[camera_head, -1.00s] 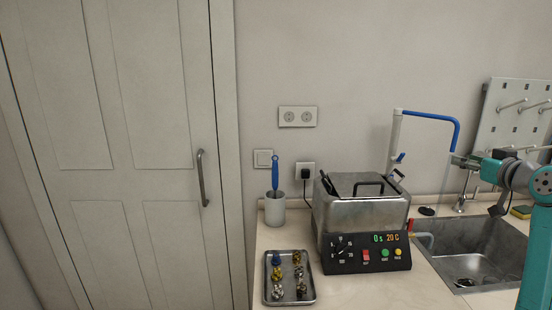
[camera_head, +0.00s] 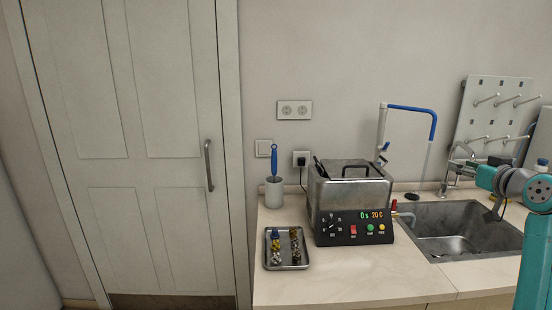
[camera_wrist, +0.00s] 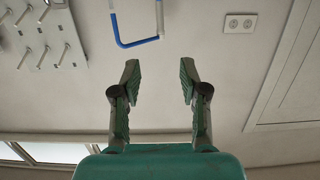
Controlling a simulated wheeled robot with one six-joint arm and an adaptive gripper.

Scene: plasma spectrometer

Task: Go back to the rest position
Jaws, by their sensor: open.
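My gripper (camera_wrist: 160,78) shows in the wrist view with its two green-padded fingers apart and nothing between them. The wall and a blue-and-white bent tube (camera_wrist: 137,42) lie beyond the fingertips. In the head view my teal arm is at the right edge, in front of the sink area, and the gripper's fingers are not clearly visible there.
A metal bath (camera_head: 348,195) with a lit control panel stands on the counter (camera_head: 340,285). A tray (camera_head: 287,267) of small parts and a cup (camera_head: 274,193) with a blue-handled tool are to its left. A sink (camera_head: 460,230) and pegboard (camera_head: 490,110) are right; a closed door (camera_head: 140,150) is left.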

